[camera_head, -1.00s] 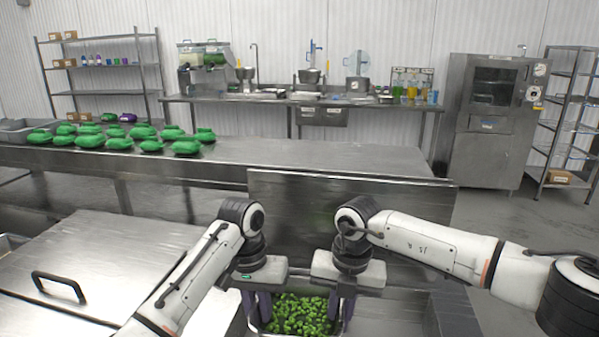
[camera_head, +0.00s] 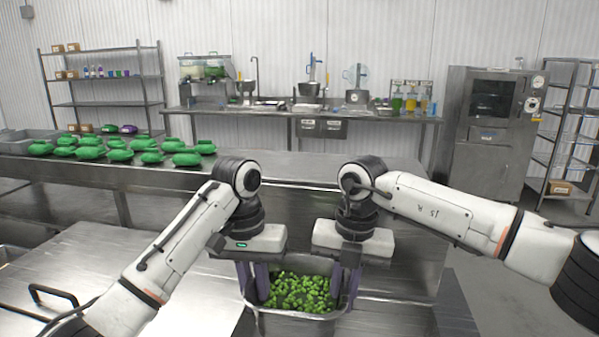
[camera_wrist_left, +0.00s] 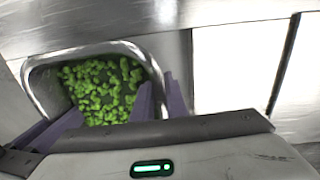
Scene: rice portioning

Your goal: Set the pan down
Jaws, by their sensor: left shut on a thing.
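A deep steel pan (camera_head: 290,326) of green broccoli-like pieces (camera_head: 300,290) is at the bottom middle of the head view, looking level. My left gripper (camera_head: 256,288) is shut on its left wall, with a purple finger on either side. My right gripper (camera_head: 346,288) straddles the right wall in the same way and appears shut on it. In the left wrist view the pan's rim (camera_wrist_left: 40,72) and the green pieces (camera_wrist_left: 105,90) show beside my purple fingers (camera_wrist_left: 160,105). The pan's underside is hidden, so I cannot tell whether it touches anything.
A steel surface with a black handle (camera_head: 52,296) is at the lower left. Behind my arms a long steel table (camera_head: 300,165) carries several green bundles (camera_head: 120,155) at its left. A dark steel edge (camera_head: 455,305) lies right of the pan.

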